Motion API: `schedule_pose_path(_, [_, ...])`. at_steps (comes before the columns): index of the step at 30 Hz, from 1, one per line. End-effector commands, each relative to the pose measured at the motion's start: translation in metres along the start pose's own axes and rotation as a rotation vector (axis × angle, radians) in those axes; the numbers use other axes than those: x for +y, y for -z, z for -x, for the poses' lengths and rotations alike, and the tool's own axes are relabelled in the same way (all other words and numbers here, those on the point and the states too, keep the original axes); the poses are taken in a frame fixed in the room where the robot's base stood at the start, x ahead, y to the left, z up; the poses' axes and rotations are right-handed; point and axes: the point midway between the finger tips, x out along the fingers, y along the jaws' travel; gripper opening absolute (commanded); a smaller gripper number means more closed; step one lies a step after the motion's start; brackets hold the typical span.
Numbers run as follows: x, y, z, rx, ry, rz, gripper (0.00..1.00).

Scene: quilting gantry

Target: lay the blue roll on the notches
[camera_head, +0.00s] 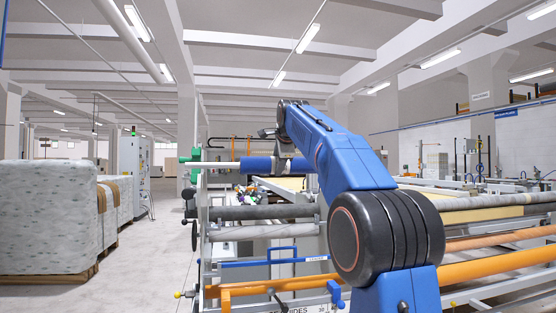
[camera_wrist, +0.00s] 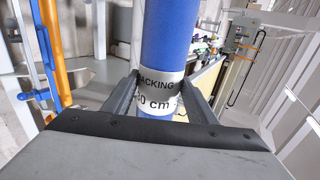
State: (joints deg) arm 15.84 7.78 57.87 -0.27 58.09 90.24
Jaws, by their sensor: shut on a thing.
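The blue roll (camera_head: 257,164) is held level, high at the near-left end of the gantry. A pale bar (camera_head: 222,164) extends from its left side toward green fittings (camera_head: 194,160); I cannot tell whether they belong to the roll. My gripper (camera_head: 284,158) reaches down over the roll. In the wrist view the blue roll (camera_wrist: 170,35) runs between the two jaws of my gripper (camera_wrist: 160,88), which are shut on its white printed label band (camera_wrist: 158,92). The notches cannot be made out clearly; my arm hides part of the frame.
Grey rolls (camera_head: 265,212) and orange bars (camera_head: 270,286) lie across the gantry below the blue roll. A blue handle bar (camera_head: 272,263) sits at the front. Large wrapped stacks (camera_head: 48,218) stand at left, with clear floor (camera_head: 150,255) between them and the gantry.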

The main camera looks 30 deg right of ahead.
Motion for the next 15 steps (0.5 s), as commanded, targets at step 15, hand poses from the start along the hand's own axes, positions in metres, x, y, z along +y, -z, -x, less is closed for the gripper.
schedule_pose_path(15, [0.022, 0.0, -0.014, 0.0, 0.002, 0.0, 0.11])
